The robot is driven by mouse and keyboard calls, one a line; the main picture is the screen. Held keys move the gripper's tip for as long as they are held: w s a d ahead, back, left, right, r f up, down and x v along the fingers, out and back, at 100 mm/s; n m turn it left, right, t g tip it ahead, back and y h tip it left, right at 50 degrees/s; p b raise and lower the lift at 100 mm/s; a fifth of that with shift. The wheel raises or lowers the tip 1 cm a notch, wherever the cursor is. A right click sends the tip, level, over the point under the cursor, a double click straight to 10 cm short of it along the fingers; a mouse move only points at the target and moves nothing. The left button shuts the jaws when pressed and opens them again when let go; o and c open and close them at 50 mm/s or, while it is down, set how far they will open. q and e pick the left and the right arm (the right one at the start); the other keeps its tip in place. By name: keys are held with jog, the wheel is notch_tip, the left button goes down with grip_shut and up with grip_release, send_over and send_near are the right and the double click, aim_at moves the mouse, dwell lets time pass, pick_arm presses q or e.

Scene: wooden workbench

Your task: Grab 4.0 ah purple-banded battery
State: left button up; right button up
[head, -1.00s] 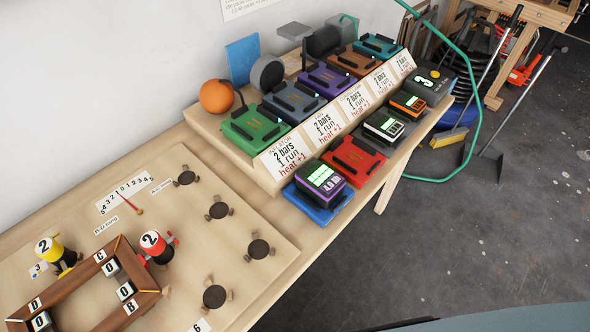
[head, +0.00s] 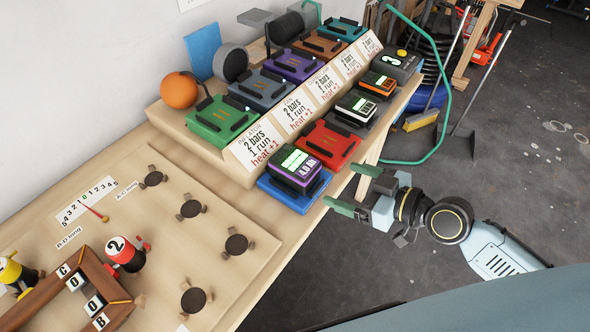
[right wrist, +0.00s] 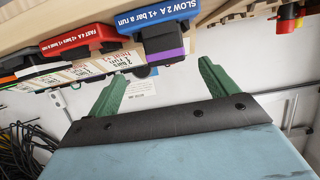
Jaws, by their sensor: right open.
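The purple-banded battery (head: 297,168) is black with a lit green display and a label that seems to read 4.0 Ah. It sits on a blue charger pad (head: 289,197) at the bench's front edge. In the right wrist view the battery (right wrist: 166,46) shows its purple band beside the blue pad's edge (right wrist: 155,23), which is lettered SLOW. My right gripper (head: 355,189) is open and empty, off the front edge and to the right of the battery, apart from it. Its green fingers (right wrist: 162,88) also show in the right wrist view. My left gripper is not in view.
A red pad (head: 330,145), a white-banded battery (head: 356,106), an orange-banded battery (head: 378,84) and a dark unit (head: 399,66) line the front edge. Sloped cards and coloured docks (head: 222,120) stand behind. A peg board (head: 150,230) is at left.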

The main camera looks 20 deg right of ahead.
aim_at(315, 173)
jog(key=x, duration=0.5)
jog(key=r+x, duration=0.1)
jog(key=x, duration=0.2)
jog(key=shift+a, duration=0.35)
jog(key=x, duration=0.2)
jog(key=r+x, duration=0.1)
jog(key=x, duration=0.1)
jog(key=shift+w+a+f+p, duration=0.1)
jog(key=shift+w+a+p, duration=0.05)
jog(key=shift+a+p, duration=0.2)
jog(key=shift+w+a+f, duration=0.15)
jog(key=shift+w+a, duration=0.05)
jog(key=shift+w, duration=0.1)
jog(key=c, duration=1.4)
jog(key=shift+c, duration=0.5)
